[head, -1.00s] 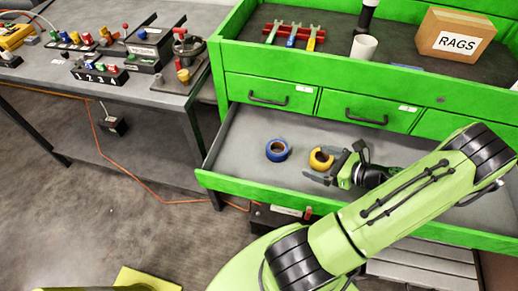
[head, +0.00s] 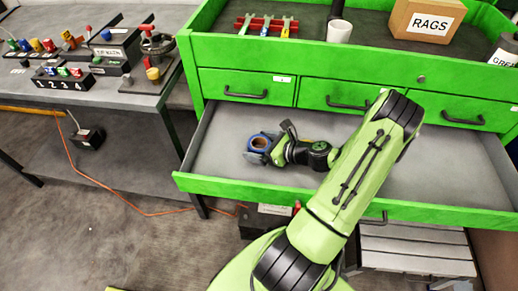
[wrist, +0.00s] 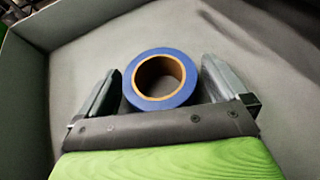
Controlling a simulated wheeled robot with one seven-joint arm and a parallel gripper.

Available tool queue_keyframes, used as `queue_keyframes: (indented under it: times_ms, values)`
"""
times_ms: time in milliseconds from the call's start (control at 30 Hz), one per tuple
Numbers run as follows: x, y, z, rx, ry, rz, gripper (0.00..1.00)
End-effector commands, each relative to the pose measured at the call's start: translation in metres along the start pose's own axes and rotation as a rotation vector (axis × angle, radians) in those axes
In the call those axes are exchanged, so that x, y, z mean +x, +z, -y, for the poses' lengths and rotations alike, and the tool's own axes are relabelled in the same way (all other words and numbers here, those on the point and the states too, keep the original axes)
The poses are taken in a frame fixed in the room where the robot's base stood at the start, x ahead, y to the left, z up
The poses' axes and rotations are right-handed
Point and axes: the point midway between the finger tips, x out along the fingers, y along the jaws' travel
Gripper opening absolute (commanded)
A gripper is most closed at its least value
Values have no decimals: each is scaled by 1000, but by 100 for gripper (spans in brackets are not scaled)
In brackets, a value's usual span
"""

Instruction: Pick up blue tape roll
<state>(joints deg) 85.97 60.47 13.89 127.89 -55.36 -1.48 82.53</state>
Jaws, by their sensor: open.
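The blue tape roll (wrist: 176,98) lies flat in the open grey drawer, its brown core facing up. In the wrist view it sits between the two fingers of my gripper (wrist: 165,88), with one finger on each side. The left finger is very close to the roll; I cannot tell if it touches. A small gap shows on the right. In the head view, the blue tape roll (head: 261,142) is partly covered by my gripper (head: 262,152).
The green drawer front (head: 230,189) and grey drawer walls surround my gripper. Drawer floor to the right of my arm is clear. A grey workbench (head: 140,98) stands at left.

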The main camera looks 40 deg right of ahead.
Motion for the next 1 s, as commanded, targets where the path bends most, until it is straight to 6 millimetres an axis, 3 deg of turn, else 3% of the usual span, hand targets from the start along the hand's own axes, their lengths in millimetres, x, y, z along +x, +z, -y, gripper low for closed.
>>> queue_keyframes:
  times_ms: [167,500,767,1000]
  values:
    - [-1,1,0,0,-1,0,97]
    - [-1,1,0,0,-1,0,45]
    - [-4,7,0,-1,-1,0,45]
    - [-27,63,1,-4,-2,-1,45]
